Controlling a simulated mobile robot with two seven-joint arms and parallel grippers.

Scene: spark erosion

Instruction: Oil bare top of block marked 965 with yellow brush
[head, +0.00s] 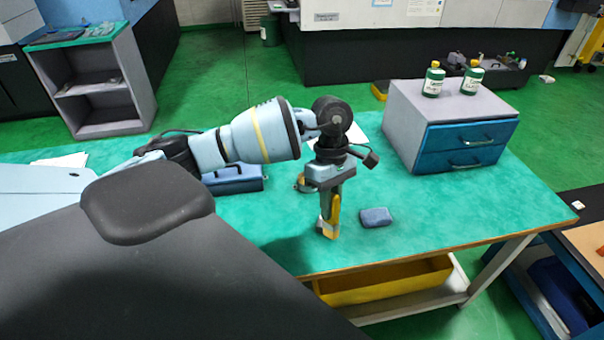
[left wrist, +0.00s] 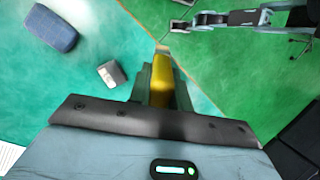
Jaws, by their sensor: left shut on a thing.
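My left gripper (head: 331,203) is over the front part of the green table and is shut on the yellow brush (head: 335,210), which points down. In the left wrist view the yellow brush (left wrist: 161,80) lies between the fingers. A small grey block (left wrist: 112,74) rests on the table, apart from the brush, between it and a blue pad. I cannot read a number on it, and the head view does not show it clearly. An arm, seemingly my right one, shows small in the left wrist view; its gripper (left wrist: 180,25) is too small to judge.
The blue pad (head: 376,217) lies right of the brush. A blue case (head: 233,184) is behind the arm. A drawer unit (head: 413,139) with two green bottles stands at the right. A yellow bin (head: 385,286) sits below the table's front edge. The table's front right is clear.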

